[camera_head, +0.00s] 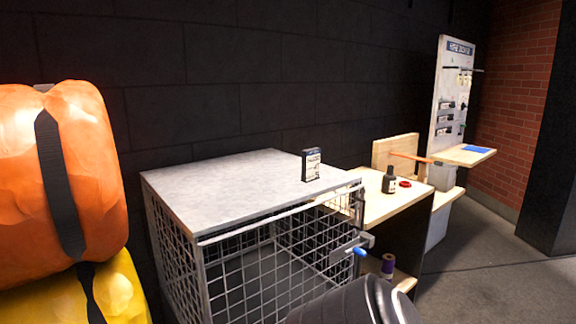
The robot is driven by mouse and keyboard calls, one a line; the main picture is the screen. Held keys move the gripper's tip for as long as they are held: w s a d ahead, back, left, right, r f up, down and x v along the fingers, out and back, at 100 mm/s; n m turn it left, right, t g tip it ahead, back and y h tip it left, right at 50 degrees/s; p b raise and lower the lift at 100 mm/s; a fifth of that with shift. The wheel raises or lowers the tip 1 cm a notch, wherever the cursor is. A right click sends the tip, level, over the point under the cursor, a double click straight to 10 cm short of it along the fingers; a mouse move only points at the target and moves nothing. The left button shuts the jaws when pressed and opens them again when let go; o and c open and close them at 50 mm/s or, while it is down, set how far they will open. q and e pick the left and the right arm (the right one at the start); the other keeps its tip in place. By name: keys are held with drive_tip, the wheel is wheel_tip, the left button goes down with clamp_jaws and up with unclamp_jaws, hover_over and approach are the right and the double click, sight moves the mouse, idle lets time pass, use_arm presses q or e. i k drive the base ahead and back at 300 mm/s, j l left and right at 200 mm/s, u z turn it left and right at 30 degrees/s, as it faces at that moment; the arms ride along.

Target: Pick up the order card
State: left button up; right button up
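A small upright black item with a white printed face (311,164) stands near the right edge of the cage's grey top (240,187). It looks like a card or a thin box; its print is too small to read, so I cannot tell whether it is the order card. A flat blue piece (475,149) lies on a small wooden shelf at the far right; it is also too small to identify. Neither of my grippers shows in the head view.
Orange (85,150) and yellow (110,290) strapped bundles stand at the left. Beyond the wire cage (245,285), a wooden table (412,197) holds a dark bottle (389,180) and a red ring (405,184). A tall grey panel (443,120) stands behind. Floor is clear at the right.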

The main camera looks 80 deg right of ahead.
sight(311, 157)
drive_tip(key=z, duration=2.7)
drive_tip(key=i+l, duration=0.15)
drive_tip(key=l, duration=0.15)
drive_tip(key=i+l+u, duration=0.1)
drive_tip(key=l, duration=0.2)
drive_tip(key=i+l, duration=0.2)
drive_tip(key=i+l+u, duration=0.1)
drive_tip(key=l, duration=0.3)
